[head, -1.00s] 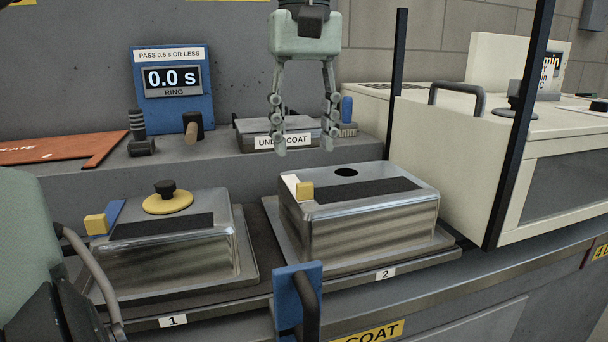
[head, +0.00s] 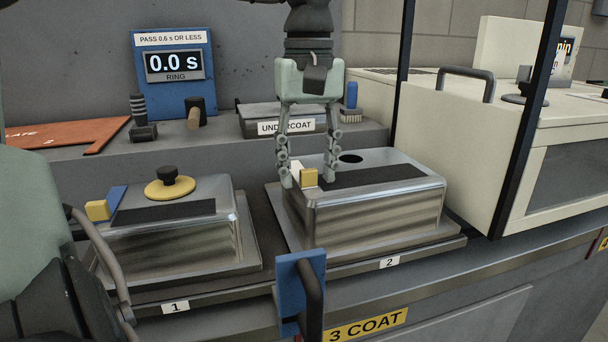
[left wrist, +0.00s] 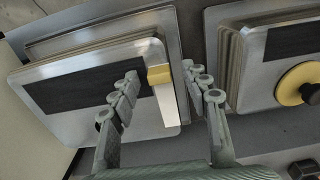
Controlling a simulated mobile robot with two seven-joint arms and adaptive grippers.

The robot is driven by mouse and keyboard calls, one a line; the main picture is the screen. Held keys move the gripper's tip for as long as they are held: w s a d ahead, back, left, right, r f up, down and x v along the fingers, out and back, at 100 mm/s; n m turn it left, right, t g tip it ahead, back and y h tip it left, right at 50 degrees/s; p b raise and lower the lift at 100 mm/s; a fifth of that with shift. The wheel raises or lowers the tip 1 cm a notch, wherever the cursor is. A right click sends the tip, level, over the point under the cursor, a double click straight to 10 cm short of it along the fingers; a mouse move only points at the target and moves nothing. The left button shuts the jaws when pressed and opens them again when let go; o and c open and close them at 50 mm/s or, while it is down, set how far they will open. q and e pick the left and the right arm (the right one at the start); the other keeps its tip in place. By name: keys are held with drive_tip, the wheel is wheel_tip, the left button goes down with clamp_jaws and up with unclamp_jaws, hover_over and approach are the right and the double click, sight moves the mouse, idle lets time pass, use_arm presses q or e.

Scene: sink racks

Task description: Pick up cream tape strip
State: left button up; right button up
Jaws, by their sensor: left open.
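The cream tape strip (left wrist: 168,105) lies over the left edge of the steel box marked 2 (head: 375,215), with a yellow tab (head: 310,177) at its end. In the head view the strip is mostly hidden by a finger. My left gripper (head: 308,181) points down over that edge, open. In the left wrist view its fingers (left wrist: 160,78) stand on either side of the yellow tab and strip. I cannot tell whether they touch it. My right gripper is not in view.
A blue timer (head: 173,65) reads 0.0 s. Behind stands the UNDERCOAT box (head: 285,118). A dark post (head: 532,110) and pale cabinet (head: 460,150) are at right.

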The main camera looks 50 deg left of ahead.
use_arm(q)
drive_tip(key=c, duration=0.9)
